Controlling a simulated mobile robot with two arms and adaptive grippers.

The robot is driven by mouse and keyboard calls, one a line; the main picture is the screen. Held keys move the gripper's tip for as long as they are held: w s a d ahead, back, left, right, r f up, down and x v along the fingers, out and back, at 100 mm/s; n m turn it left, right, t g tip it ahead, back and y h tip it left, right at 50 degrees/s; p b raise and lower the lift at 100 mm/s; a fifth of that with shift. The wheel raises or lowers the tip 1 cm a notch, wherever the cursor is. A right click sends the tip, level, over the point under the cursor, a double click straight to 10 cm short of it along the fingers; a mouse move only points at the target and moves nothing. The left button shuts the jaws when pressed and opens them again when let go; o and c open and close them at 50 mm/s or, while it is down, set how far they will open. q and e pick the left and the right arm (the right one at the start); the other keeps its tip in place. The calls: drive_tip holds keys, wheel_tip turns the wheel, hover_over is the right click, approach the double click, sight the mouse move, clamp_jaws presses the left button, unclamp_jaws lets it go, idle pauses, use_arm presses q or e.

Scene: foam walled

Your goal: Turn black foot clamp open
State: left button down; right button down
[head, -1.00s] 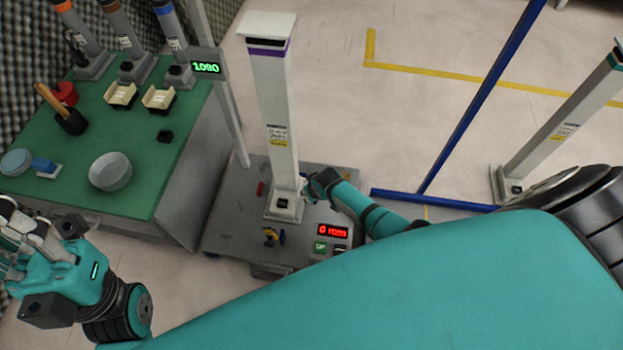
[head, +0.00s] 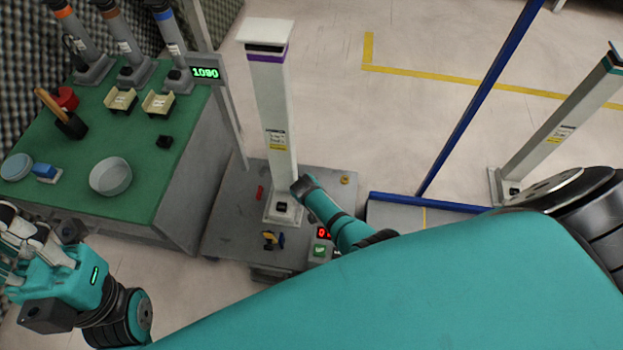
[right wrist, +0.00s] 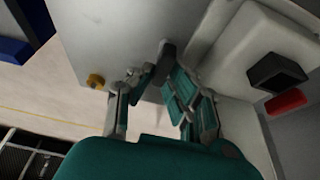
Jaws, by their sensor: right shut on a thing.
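The white column (head: 272,120) with a purple band stands upright on a grey platform (head: 225,215). Its white foot carries a small black block (head: 281,207), which also shows in the right wrist view (right wrist: 277,73). My right gripper (head: 303,187) is low beside the column's foot, on its right side. In the right wrist view its fingers (right wrist: 163,80) are closed around a dark lever-like piece, the black foot clamp (right wrist: 167,52), mostly hidden by the fingers. My left gripper (head: 22,238) is at the left edge, away from the column; its fingertips are partly cut off.
A green workbench (head: 140,185) stands left, a blue frame (head: 470,115) right.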

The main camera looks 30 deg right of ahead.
idle(0.4)
drive_tip(key=c, duration=1.3)
unclamp_jaws()
drive_tip(key=shift+c, duration=0.2)
drive_tip(key=shift+r, duration=0.1)
drive_tip(key=shift+v, duration=3.65)
drive_tip(key=shift+s, duration=0.1)
